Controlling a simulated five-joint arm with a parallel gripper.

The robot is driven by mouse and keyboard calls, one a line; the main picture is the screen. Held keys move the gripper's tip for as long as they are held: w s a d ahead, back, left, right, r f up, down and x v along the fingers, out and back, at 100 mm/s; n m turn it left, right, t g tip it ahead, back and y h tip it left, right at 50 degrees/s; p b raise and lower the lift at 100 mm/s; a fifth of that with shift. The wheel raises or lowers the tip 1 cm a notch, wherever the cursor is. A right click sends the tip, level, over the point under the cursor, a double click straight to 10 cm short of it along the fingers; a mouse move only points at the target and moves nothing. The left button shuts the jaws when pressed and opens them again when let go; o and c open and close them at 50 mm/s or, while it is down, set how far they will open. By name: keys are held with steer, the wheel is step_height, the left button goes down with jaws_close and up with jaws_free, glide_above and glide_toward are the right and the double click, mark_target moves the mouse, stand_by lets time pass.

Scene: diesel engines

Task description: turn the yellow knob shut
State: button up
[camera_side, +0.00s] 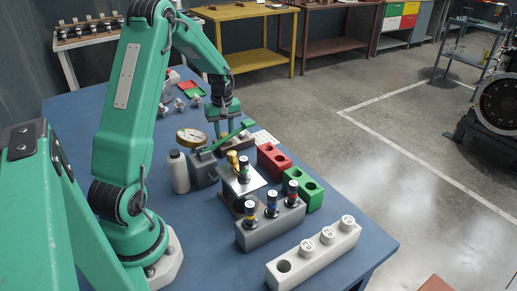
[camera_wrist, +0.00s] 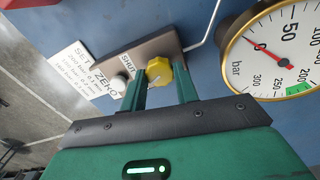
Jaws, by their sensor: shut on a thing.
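The yellow knob (camera_wrist: 159,71) sits on a brown-grey block (camera_wrist: 150,52) in the wrist view. The word SHUT is printed on the block to the left of the knob. My gripper (camera_wrist: 160,80) has one green finger on each side of the knob and is shut on it. A pale line shows on the knob's face, but I cannot tell its exact direction. In the side view my gripper (camera_side: 235,143) is low over the blue table's far part, and the knob cannot be made out there.
A pressure gauge (camera_wrist: 285,50) with a red needle is right of the knob; it also shows in the side view (camera_side: 191,137). A white label card (camera_wrist: 85,70) lies to the left. A white bottle (camera_side: 179,171), grey, red and green holders, and a white block (camera_side: 315,255) stand nearer.

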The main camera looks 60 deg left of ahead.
mark_target(225, 134)
steer(key=m, duration=1.3)
steer(key=shift+m, duration=0.3)
stand_by(0.3)
steer(key=o, duration=1)
steer(key=shift+c, duration=0.2)
steer(key=shift+r, duration=3.95)
